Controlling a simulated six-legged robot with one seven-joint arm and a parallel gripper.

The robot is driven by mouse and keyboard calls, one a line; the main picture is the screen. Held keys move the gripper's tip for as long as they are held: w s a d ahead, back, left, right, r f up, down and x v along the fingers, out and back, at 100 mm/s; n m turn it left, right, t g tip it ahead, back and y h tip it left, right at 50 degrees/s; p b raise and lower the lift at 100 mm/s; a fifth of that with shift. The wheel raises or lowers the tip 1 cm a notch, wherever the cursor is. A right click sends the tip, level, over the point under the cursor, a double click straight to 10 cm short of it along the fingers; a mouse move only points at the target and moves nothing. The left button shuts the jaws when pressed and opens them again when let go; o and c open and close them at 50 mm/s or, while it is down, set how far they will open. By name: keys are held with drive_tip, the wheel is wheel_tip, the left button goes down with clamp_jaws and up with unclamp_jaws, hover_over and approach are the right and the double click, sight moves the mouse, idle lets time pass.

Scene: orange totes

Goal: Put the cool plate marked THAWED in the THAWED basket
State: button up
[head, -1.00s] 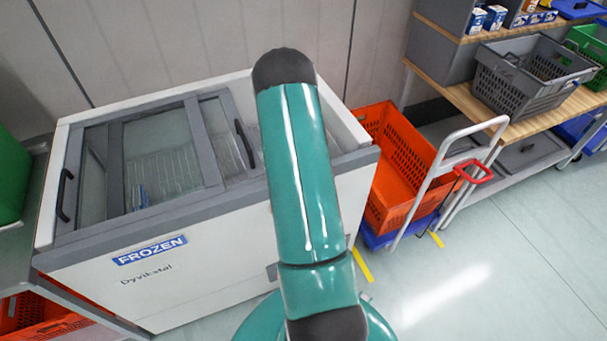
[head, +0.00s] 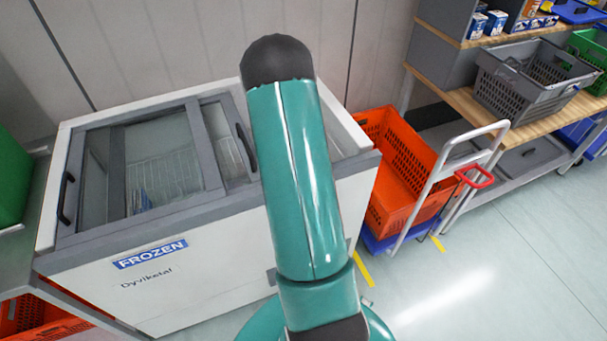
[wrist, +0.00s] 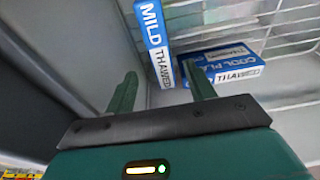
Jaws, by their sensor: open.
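In the wrist view, a blue and white box (wrist: 236,76) lettered COOL PLA and THAWED lies inside a white wire rack space, just beyond my right finger. A second blue and white box (wrist: 154,42) reading MILD and THAWED stands upright ahead of the gap between my fingers. My gripper (wrist: 160,78) is open and empty, its fingers apart. In the head view my arm hides the gripper. I cannot make out a basket marked THAWED.
An orange tote (head: 398,195) sits on a blue trolley right of the freezer. A grey basket (head: 528,85) stands on a wooden shelf at the right. Another orange tote (head: 45,320) is at lower left. The floor at lower right is clear.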

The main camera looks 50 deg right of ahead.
drive_tip(key=shift+w+a+r, duration=0.1)
drive_tip(key=shift+a+r, duration=0.1)
drive_tip(key=shift+r, duration=0.9)
drive_tip(key=shift+w+a+r, duration=0.1)
drive_tip(key=shift+a+r, duration=0.05)
drive_tip(key=shift+r, duration=0.95)
drive_tip(key=w+a+r+n+t, duration=0.3)
drive_tip(key=a+r+n, duration=0.8)
drive_tip(key=a+r, duration=0.95)
drive_tip(key=s+a+r+n+t, duration=0.1)
drive_tip(key=s+a+r+n, duration=0.3)
drive_tip(key=a, duration=0.6)
drive_tip(key=s+a+r+n+t+y, duration=0.1)
drive_tip(key=s+a+r+n, duration=0.3)
drive_tip(key=s+a+n, duration=0.4)
drive_tip(key=shift+s+a+r+n+t+y, duration=0.35)
drive_tip(key=shift+s+a+t, duration=0.45)
drive_tip(key=shift+s, duration=0.3)
drive_tip(key=shift+f, duration=0.1)
drive_tip(key=shift+c, duration=0.4)
